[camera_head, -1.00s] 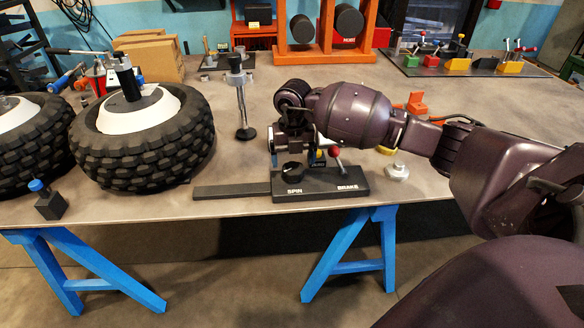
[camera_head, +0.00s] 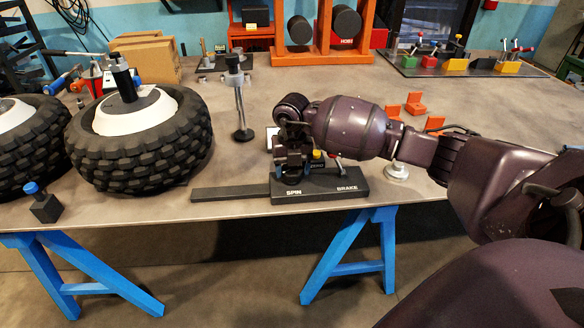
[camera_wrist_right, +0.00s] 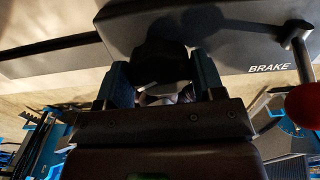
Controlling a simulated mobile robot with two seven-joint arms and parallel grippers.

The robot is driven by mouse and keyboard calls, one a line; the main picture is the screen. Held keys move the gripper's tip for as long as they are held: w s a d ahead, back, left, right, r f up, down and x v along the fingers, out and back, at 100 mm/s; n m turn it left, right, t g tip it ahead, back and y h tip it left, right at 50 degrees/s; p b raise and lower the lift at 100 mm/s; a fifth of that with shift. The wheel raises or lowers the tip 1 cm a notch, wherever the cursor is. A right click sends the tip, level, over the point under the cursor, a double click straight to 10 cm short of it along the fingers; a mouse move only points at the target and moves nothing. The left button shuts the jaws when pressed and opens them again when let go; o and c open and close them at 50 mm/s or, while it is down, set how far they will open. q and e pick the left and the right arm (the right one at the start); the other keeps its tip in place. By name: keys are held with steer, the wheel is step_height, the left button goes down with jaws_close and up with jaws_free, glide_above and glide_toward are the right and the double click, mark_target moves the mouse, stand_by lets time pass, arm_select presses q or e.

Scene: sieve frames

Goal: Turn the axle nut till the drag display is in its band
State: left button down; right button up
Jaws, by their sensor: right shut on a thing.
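My right gripper (camera_head: 291,172) is over the left end of the black control box (camera_head: 345,186), above its SPIN label. In the right wrist view, its fingers (camera_wrist_right: 162,88) are shut on the black SPIN knob (camera_wrist_right: 160,62). The box's brake lever shows its red ball (camera_wrist_right: 303,103) beside the gripper. A knobbly tyre with a white hub (camera_head: 106,122) lies at the left; a black upright cylinder (camera_head: 123,78) stands at its centre. I cannot make out the axle nut or any display reading. My left gripper is not in view.
A flat dark bar (camera_head: 232,193) extends left from the box. A metal post (camera_head: 239,105) stands behind it, right of the tyre. A small black block with a blue knob (camera_head: 42,203) is near the front left edge. Orange blocks (camera_head: 415,104) lie behind my right arm.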

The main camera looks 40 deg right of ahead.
steer(key=shift+n, duration=0.3)
steer(key=shift+n, duration=1)
steer(key=n, duration=0.3)
steer(key=shift+n, duration=0.3)
steer(key=n+b, duration=0.1)
steer(key=n, duration=0.3)
steer(key=shift+n, duration=0.9)
steer(key=o, duration=0.9)
